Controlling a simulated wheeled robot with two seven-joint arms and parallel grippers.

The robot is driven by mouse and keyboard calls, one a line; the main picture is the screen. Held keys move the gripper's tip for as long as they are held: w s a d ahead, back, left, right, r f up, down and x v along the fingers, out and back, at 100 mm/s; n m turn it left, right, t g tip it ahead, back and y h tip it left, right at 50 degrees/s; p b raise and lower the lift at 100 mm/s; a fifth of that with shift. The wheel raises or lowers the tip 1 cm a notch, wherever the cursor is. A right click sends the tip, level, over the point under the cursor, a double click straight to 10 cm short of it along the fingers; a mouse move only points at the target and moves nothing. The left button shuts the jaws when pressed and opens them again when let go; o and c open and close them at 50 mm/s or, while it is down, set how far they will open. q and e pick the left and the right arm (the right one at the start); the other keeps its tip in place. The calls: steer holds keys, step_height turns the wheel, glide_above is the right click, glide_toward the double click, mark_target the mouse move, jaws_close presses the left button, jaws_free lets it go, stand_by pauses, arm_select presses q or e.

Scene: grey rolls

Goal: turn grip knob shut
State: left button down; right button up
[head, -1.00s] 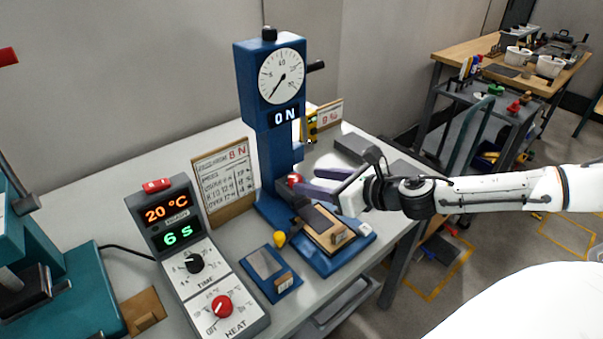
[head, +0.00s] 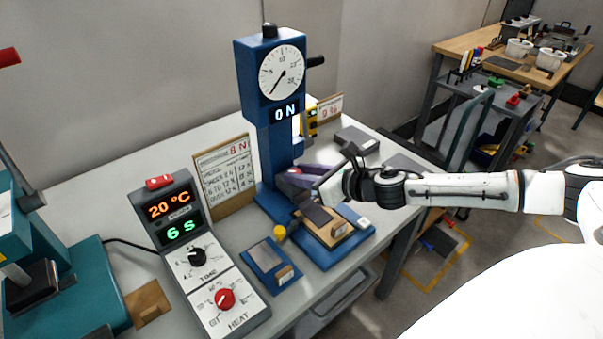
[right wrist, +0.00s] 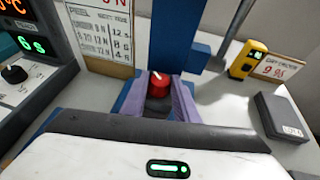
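The red grip knob (head: 294,171) with a white mark sits low on the front of the blue peel tester (head: 272,130). It also shows in the right wrist view (right wrist: 159,83), above a dark round part. My right gripper (head: 297,176) comes in from the right with its purple fingers spread, one on each side of the knob. In the right wrist view the gripper (right wrist: 159,100) is open around the knob; I cannot tell whether the fingers touch it. The tester's dial needle points low left, and its display reads 0 N. My left gripper is not in view.
A heater box (head: 205,260) with black and red knobs stands at the left front, a teal press (head: 75,285) farther left. A card (head: 226,175) stands behind. A blue plate (head: 270,266) lies in front.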

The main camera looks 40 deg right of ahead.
steer(key=shift+a+m+h, duration=0.15)
steer(key=shift+m+h, duration=0.15)
steer(key=m+h, duration=0.2)
steer(key=h, duration=0.1)
steer(key=shift+a+m, duration=0.35)
steer(key=shift+m, duration=0.05)
steer(key=m+h, duration=0.2)
steer(key=m+g+h, duration=0.1)
steer(key=h, duration=0.1)
steer(key=a+m+h, duration=0.1)
steer(key=m+h, duration=0.1)
steer(key=shift+w+m+g, duration=0.15)
steer(key=shift+m+g, duration=0.15)
steer(key=m+g+h, duration=0.2)
steer(key=m+h, duration=0.1)
steer(key=m+g+h, duration=0.1)
steer(key=m+g, duration=0.1)
steer(key=shift+w+a+h, duration=0.25)
steer(key=shift+w+h, duration=0.05)
steer(key=shift+h, duration=0.1)
steer(key=shift+w+m+g+h, duration=0.15)
steer(key=shift+m+g+h, duration=0.25)
steer(key=shift+m+g, duration=0.55)
steer(key=shift+w+m+g+h, duration=0.1)
steer(key=shift+m+g+h, duration=0.3)
steer(key=shift+m+g, duration=0.55)
steer(key=shift+g, duration=0.4)
steer(key=o, duration=1.1)
steer(key=shift+d+t, duration=0.1)
steer(key=shift+t, duration=0.3)
